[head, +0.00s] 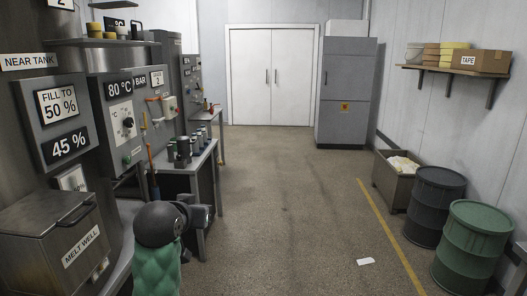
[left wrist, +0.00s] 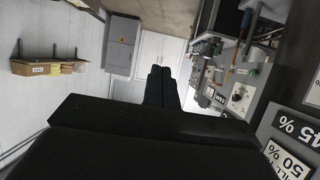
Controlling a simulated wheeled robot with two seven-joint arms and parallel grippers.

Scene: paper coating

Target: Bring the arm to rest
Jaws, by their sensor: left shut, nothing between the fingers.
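My left arm shows low in the head view, with a green sleeve and a dark rounded wrist. My left gripper (head: 203,213) extends from it to the right, in front of the steel bench (head: 201,176), and touches nothing that I can see. In the left wrist view the dark fingers of the left gripper (left wrist: 161,70) are together with nothing between them. That view is rolled, with the wall panels on the right and the shelf on the left. My right arm and gripper are not in view.
Left of the arm stand the melt well (head: 50,235) and the control panels (head: 122,118). Several small cups and jars (head: 183,148) stand on the bench.

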